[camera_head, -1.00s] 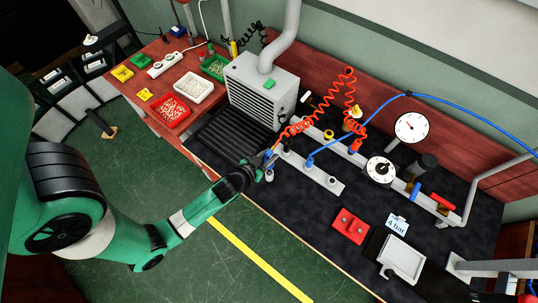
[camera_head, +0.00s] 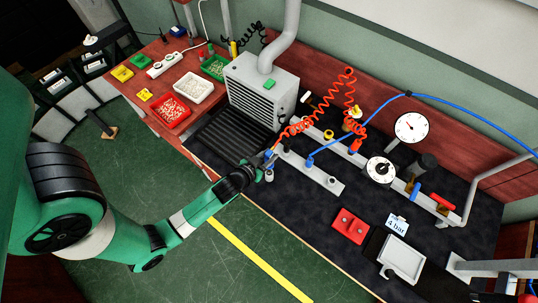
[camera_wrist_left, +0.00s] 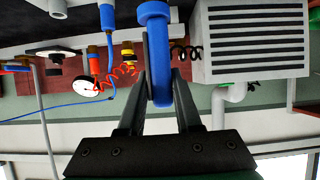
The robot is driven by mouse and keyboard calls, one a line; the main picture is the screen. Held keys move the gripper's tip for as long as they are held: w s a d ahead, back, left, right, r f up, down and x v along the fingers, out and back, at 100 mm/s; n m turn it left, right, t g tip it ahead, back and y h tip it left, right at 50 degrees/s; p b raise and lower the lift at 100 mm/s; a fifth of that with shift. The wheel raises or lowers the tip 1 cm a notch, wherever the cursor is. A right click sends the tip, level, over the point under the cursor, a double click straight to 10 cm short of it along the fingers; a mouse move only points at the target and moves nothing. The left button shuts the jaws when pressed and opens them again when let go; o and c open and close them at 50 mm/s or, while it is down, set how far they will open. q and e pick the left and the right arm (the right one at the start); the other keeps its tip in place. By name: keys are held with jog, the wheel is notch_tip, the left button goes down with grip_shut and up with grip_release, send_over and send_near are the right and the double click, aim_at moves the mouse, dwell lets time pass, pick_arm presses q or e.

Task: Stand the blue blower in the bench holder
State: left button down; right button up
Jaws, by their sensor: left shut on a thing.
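The blue blower shows large in the left wrist view (camera_wrist_left: 156,55), between the two fingers of my left gripper (camera_wrist_left: 160,95). In the head view only a small blue part of it (camera_head: 268,156) shows at the fingertips. My left gripper (camera_head: 264,164) is shut on it at the front end of a light grey bar (camera_head: 318,177) on the bench. A small grey cylindrical piece (camera_head: 269,176) stands just beside the fingers; I cannot tell whether it is the holder or whether the blower touches it. My right gripper is not in view.
A grey vented box (camera_head: 255,95) with a duct stands behind the gripper. A red coiled hose (camera_head: 310,122) and a blue hose (camera_head: 345,140) cross the bench. Gauges, a red block (camera_head: 350,226) and a grey tray (camera_head: 403,259) lie to the right.

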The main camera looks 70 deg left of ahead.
pick_arm(q)
jog(key=shift+f+b, duration=3.4)
jog(key=shift+f, duration=0.1)
jog(key=c, duration=0.5)
grip_release()
jog(key=shift+s, duration=0.1)
jog(key=shift+s+d+r, duration=0.15)
jog(key=shift+s+d, duration=0.05)
jog(key=shift+d, duration=0.05)
jog(key=v, duration=1)
jog(key=shift+s+d+r, duration=0.2)
jog(key=shift+s+r, duration=0.05)
jog(key=shift+s, duration=0.05)
